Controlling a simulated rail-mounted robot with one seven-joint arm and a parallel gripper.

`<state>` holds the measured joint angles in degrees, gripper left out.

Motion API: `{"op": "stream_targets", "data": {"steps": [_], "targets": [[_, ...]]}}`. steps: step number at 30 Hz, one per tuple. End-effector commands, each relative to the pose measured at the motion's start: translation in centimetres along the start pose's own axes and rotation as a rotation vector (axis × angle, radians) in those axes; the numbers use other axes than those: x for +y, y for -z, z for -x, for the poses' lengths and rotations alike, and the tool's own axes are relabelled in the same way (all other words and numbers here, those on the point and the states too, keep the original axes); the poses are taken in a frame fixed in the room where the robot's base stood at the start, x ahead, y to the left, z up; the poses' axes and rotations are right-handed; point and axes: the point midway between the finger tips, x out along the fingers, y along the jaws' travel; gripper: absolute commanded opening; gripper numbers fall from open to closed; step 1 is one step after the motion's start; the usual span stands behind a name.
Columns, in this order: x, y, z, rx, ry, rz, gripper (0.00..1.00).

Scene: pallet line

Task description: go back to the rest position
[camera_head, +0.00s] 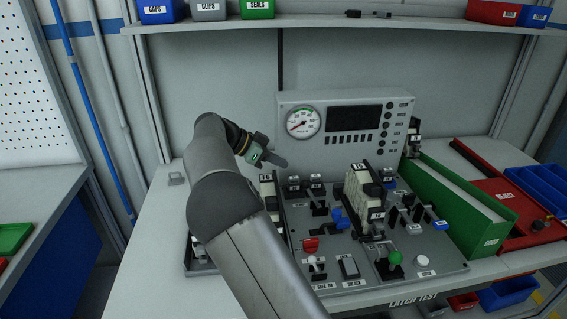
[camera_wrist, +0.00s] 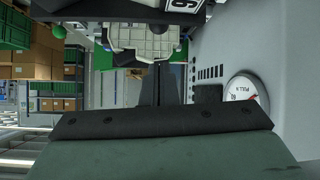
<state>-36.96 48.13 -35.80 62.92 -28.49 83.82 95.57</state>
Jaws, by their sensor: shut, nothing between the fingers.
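The arm comes up from the bottom of the head view and hides part of the bench and a grey tray (camera_head: 200,262) at left. In the wrist view the dark fingers (camera_wrist: 158,85) show close together. A pale block with dark fittings (camera_wrist: 148,40) fills the top of that view; I cannot tell what it is. The gauge also shows at right (camera_wrist: 243,92).
The test fixture (camera_head: 345,270) carries several levers, knobs and a standing pale block (camera_head: 362,197). A green bin (camera_head: 455,205) and a red reject tray (camera_head: 510,205) lie to the right. A shelf (camera_head: 340,22) with small bins runs above. The bench (camera_head: 150,250) at left is mostly clear.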

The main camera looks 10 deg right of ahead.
Motion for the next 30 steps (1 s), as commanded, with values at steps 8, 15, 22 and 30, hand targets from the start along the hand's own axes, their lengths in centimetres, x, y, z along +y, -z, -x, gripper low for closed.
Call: {"op": "stream_targets", "data": {"steps": [8,15,22,30], "targets": [[0.0,0.0,0.1,0.000,-0.001,0.000,0.00],[3.6,1.6,-3.2,-0.170,-0.026,0.153,0.00],[14.2,1.1,-6.7,-0.543,0.112,0.554,0.00],[28.9,-3.6,-5.7,-0.743,0.512,0.998,0.00]]}}
